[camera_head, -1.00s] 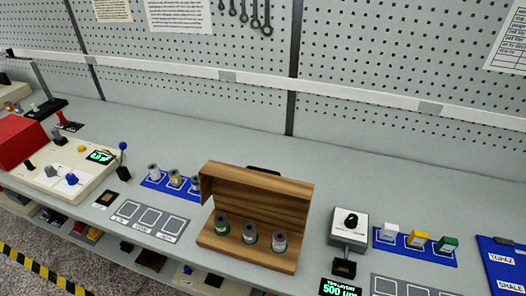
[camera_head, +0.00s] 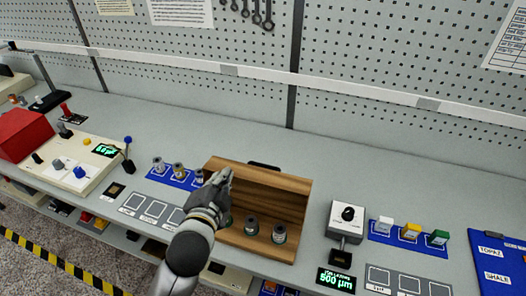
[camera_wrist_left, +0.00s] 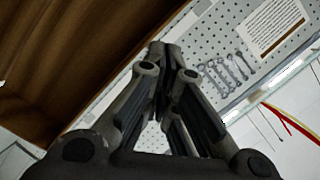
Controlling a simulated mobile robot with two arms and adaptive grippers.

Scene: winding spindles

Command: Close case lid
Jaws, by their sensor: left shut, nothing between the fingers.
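The wooden case (camera_head: 296,186) stands open on the bench, its lid raised and leaning up at the back. Several spools stand in its base; two show, one spool (camera_head: 279,233) at the right and one spool (camera_head: 251,224) beside it. My left gripper (camera_head: 226,174) is shut and empty at the left end of the case, in front of the lid's left side, and hides part of the case. In the left wrist view the shut fingers (camera_wrist_left: 160,48) point up, with brown wood of the case (camera_wrist_left: 90,40) at the left. My right gripper is not in view.
A blue mat with spools (camera_head: 178,172) lies left of the case, partly behind my arm. A grey box with a black knob (camera_head: 346,218) stands to the right, beside a blue mat with coloured blocks (camera_head: 410,232).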

